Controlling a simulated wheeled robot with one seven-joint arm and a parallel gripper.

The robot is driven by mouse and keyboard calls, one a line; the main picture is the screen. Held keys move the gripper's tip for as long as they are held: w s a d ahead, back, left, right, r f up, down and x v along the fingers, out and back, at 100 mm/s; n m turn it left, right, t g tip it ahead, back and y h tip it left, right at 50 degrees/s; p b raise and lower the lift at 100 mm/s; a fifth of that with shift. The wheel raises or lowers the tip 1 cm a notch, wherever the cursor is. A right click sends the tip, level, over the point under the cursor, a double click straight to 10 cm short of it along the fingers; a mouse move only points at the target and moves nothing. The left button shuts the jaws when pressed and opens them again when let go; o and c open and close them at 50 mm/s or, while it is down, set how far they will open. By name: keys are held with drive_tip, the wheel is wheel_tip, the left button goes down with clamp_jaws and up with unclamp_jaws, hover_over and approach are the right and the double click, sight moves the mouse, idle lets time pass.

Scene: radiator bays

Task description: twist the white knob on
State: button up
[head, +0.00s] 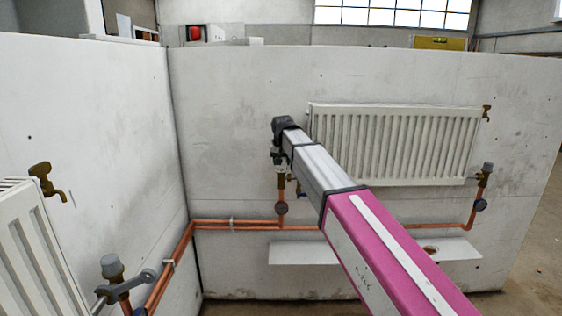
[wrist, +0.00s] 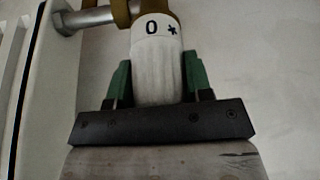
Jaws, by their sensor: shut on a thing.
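The white knob (wrist: 155,72) is ribbed, with a "0" and a star mark on its collar. It sits in line with a brass-coloured fitting at the top of the wrist view. My gripper (wrist: 157,80) has its green-padded fingers on both sides of the knob, shut on it. In the head view my gripper (head: 281,150) is at the left end of the far radiator (head: 395,143), by the valve on the copper pipe. The knob is hidden there by my arm and gripper.
Copper pipes (head: 260,226) run low along the far wall. A white shelf (head: 300,253) lies below them. Another radiator (head: 35,250), a brass tap (head: 46,181) and a grey-capped valve (head: 111,267) are at the left. Another valve (head: 484,175) is right of the far radiator.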

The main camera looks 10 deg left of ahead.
drive_tip(key=m+h, duration=0.1)
drive_tip(key=m, duration=0.3)
drive_tip(key=shift+d+h, duration=0.1)
drive_tip(key=shift+h, duration=0.3)
drive_tip(key=m+h, duration=0.1)
drive_tip(key=m, duration=0.3)
drive_tip(key=shift+d, duration=0.1)
drive_tip(key=o, duration=1.5)
drive_tip(key=shift+r, duration=0.15)
drive_tip(key=shift+r, duration=3.85)
